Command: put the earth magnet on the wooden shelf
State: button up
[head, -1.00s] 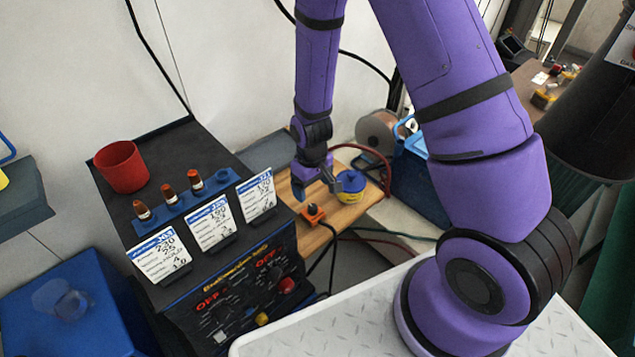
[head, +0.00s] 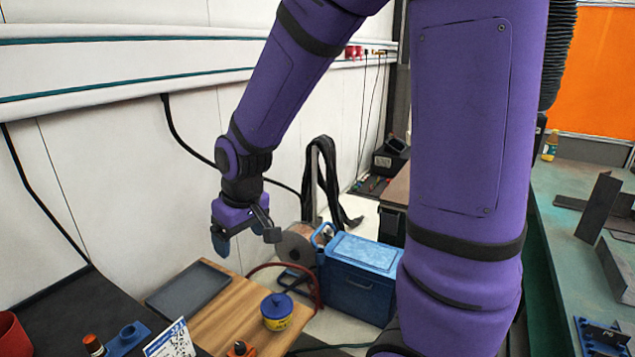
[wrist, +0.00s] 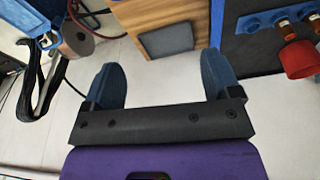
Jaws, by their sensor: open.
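An orange block with a dark cable, which looks like the earth magnet (head: 240,349), sits on the wooden shelf (head: 225,314) near its front edge, partly cut off by the bottom of the head view. The shelf also shows at the top of the wrist view (wrist: 135,17). My gripper (head: 246,240) is open and empty, raised above the back of the shelf and apart from everything. In the wrist view, its two blue fingers (wrist: 160,72) are spread wide with only floor between them. The magnet cannot be made out in the wrist view.
A blue cooler box (head: 358,278) and a wire spool (head: 296,248) stand behind. A red cup (head: 12,335) is at far left.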

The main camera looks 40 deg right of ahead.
jog(key=s+d+r+m+t, duration=0.2)
jog(key=s+d+r, duration=0.2)
jog(key=s+r, duration=1.2)
jog(key=shift+s+t, duration=0.4)
jog(key=shift+s, duration=0.6)
